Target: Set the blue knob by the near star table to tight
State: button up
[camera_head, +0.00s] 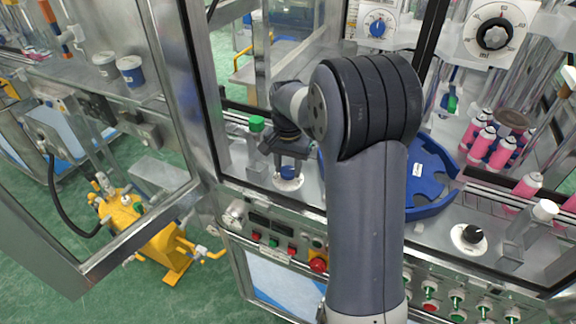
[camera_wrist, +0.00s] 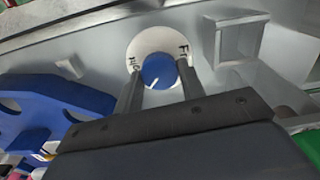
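The blue knob (camera_head: 289,173) sits on a white round dial on the machine's front ledge, left of the blue star table (camera_head: 427,170). In the wrist view the blue knob (camera_wrist: 158,70) shows a white pointer line towards the lower left. Dial lettering is partly readable, with "Fr" at the right. My gripper (camera_head: 289,163) is over the knob, and its fingers (camera_wrist: 160,78) stand apart on either side of it. I see no clear grip on the knob; contact is hard to judge. The star table (camera_wrist: 45,95) also shows at the wrist view's left.
A green-capped bottle (camera_head: 256,135) stands left of my gripper. Another blue knob (camera_head: 377,28) and black knobs (camera_head: 472,234) are elsewhere. Pink cans (camera_head: 482,140) stand at the right. Buttons, including a red one (camera_head: 318,265), line the front panel. An open glass door (camera_head: 120,140) is at the left.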

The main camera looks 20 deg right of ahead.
aim_at(288, 170)
jog(key=o, duration=0.4)
jog(key=shift+r, duration=0.1)
notch_tip(288, 170, up, 11)
jog(key=shift+f, duration=0.15)
dwell(0.6)
